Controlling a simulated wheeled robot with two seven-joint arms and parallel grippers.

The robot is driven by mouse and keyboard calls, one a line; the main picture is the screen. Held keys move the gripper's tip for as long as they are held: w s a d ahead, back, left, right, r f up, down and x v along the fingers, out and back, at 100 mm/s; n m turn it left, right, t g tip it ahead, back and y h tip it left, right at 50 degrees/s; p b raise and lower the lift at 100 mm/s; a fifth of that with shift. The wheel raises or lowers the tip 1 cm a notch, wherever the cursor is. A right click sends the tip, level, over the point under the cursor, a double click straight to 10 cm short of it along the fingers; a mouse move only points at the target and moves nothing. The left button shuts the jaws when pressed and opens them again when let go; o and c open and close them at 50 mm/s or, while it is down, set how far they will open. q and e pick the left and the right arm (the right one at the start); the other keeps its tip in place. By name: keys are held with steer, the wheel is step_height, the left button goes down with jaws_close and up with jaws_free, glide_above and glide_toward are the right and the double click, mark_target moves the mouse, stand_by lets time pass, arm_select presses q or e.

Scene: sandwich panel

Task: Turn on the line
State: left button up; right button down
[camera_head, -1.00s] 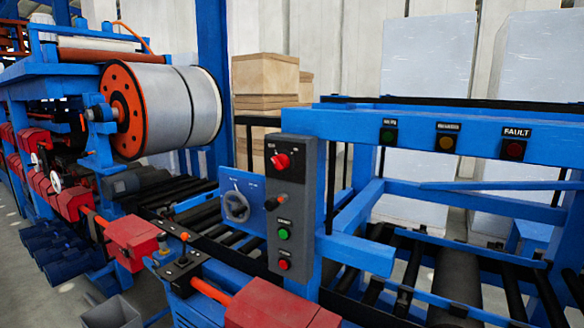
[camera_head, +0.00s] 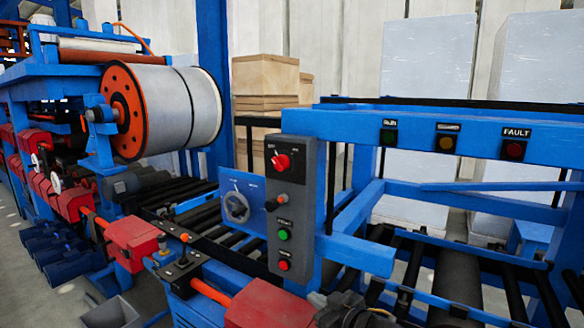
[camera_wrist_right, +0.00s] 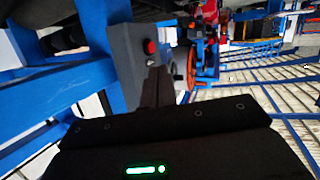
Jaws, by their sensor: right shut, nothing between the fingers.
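A grey control box (camera_head: 296,210) stands on a blue post. My right gripper (camera_head: 340,307) is at the bottom edge, right of and below the box, partly cut off. In the right wrist view the gripper (camera_wrist_right: 157,88) is shut and empty, pointing towards the box with its red button (camera_wrist_right: 151,47). My left gripper is not in view.
A blue beam right of the box carries green (camera_head: 388,136), yellow (camera_head: 447,142) and red FAULT (camera_head: 514,150) lamps; I cannot tell whether they are lit. Red machine covers (camera_head: 265,303) and a small joystick box (camera_head: 183,262) stand left of my right gripper.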

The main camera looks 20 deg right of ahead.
mark_target(278, 164)
steer(key=w+d+r+n+t+y, duration=0.1)
steer(key=w+r+y, duration=0.15)
steer(key=r, duration=0.45)
steer(key=w+r+n+y, duration=0.1)
steer(key=w+r, duration=0.2)
steer(key=r, duration=0.4)
steer(key=s+d+r+g+y, duration=0.1)
steer(key=d+r+y, duration=0.1)
steer(key=r, duration=0.7)
steer(key=s+d+r+n+y, duration=0.1)
steer(key=d+r, duration=0.2)
steer(key=r, duration=0.6)
steer(key=shift+r+g+y, duration=0.25)
steer(key=shift+g+y, duration=0.1)
steer(key=shift+g, duration=0.05)
steer(key=shift+w+n, duration=0.1)
steer(key=shift+n, duration=0.2)
